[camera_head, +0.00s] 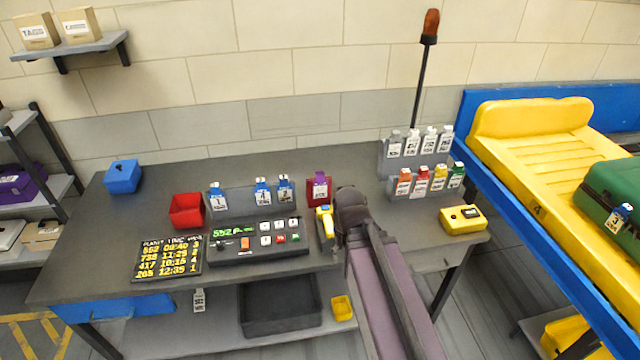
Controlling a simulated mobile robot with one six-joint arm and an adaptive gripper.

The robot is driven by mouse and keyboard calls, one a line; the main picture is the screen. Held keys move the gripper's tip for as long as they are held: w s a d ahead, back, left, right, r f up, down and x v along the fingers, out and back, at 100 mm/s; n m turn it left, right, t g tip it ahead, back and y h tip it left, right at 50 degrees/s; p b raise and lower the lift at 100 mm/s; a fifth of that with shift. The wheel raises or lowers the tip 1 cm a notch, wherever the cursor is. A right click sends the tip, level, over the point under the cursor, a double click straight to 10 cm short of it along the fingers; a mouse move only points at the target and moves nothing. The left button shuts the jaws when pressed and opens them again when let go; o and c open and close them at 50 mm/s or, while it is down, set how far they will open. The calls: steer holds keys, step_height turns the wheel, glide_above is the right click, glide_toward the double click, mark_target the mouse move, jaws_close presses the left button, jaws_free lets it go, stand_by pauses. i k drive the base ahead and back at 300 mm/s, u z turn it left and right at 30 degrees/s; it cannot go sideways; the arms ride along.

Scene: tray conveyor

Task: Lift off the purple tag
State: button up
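The purple tag (319,187) hangs upright on a dark red holder (309,191) at the back middle of the grey table (150,205). It has a white label on its front. My arm reaches in from the bottom right of the middle. Its dark end, where my gripper (350,203) is, shows just right of and nearer than the purple tag, with a small gap between them in the picture. The fingers cannot be made out, so I cannot tell whether they are open or shut.
Blue tags (262,191) stand left of the purple one; a grey rack (398,170) with several tags is to the right. A yellow device (325,222) stands close beside my arm. A button panel (260,240), red bin (187,211) and yellow box (463,219) are on the table.

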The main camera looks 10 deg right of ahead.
mark_target(320, 186)
steer(key=z, duration=0.05)
steer(key=i, duration=0.95)
steer(key=u, duration=0.05)
